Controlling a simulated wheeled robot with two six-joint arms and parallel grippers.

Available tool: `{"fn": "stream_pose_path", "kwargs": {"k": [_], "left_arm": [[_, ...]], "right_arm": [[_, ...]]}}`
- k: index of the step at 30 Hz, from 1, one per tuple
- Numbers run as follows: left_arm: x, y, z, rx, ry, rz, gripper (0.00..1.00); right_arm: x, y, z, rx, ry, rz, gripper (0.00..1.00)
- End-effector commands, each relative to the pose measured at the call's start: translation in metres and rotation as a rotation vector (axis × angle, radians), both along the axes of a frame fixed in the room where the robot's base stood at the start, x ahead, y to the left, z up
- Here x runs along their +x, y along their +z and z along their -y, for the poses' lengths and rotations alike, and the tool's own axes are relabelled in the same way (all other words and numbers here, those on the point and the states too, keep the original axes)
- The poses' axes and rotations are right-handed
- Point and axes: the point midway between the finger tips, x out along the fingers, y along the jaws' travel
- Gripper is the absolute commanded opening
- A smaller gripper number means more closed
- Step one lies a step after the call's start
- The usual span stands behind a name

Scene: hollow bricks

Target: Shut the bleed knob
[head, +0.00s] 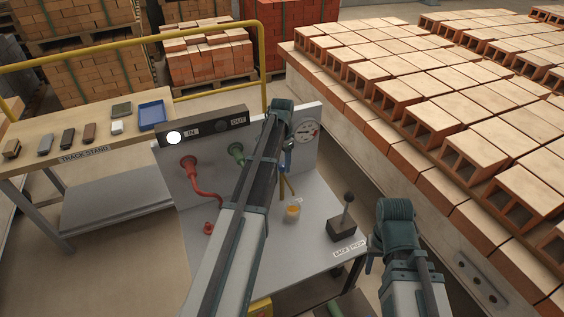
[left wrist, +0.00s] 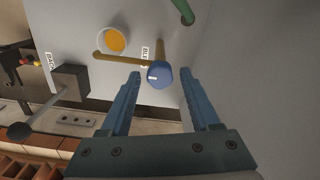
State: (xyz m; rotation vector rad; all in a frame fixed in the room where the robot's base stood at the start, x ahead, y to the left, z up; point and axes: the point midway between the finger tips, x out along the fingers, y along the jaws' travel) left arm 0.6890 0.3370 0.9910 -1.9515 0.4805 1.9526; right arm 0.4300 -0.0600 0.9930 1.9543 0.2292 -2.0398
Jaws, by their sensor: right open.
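The bleed knob (left wrist: 159,74) is a round blue knob with a white mark, on a brass pipe beside a partly hidden label starting "BL". My left gripper (left wrist: 160,82) is open in the left wrist view. Its two blue fingers stand on either side of the knob, with a visible gap on each side. In the head view my left gripper (head: 287,160) is in front of the grey panel (head: 304,150), and the knob cannot be made out there. My right gripper (head: 377,262) is at the lower right, apart from the bench; its fingers are hardly visible.
An orange-filled cup (head: 293,213) stands below the pipe. A black-knobbed lever (head: 346,215) is to its right. The panel carries a gauge (head: 307,130), a red valve with hose (head: 188,162) and a green valve (head: 237,150). Brick rows (head: 430,100) lie to the right.

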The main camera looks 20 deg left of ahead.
Motion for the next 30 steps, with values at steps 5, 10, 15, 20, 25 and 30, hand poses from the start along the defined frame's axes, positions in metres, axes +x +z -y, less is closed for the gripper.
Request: {"fn": "stream_pose_path", "kwargs": {"k": [5, 10, 15, 20, 25, 30], "left_arm": [[0.0, 0.0, 0.0, 0.0, 0.001, 0.0, 0.71], [0.0, 0.001, 0.0, 0.0, 0.001, 0.0, 0.71], [0.0, 0.007, 0.0, 0.0, 0.001, 0.0, 0.71], [0.0, 0.021, 0.0, 0.0, 0.001, 0.0, 0.71], [0.0, 0.044, 0.0, 0.0, 0.001, 0.0, 0.71], [0.0, 0.07, 0.0, 0.0, 0.001, 0.0, 0.71]], "right_arm": [[0.0, 0.0, 0.0, 0.0, 0.0, 0.0, 0.5], [0.0, 0.001, 0.0, 0.0, 0.0, 0.0, 0.5], [0.0, 0.007, 0.0, 0.0, 0.0, 0.0, 0.5], [0.0, 0.021, 0.0, 0.0, 0.001, 0.0, 0.5], [0.0, 0.044, 0.0, 0.0, 0.001, 0.0, 0.5], [0.0, 0.07, 0.0, 0.0, -0.001, 0.0, 0.5]]}}
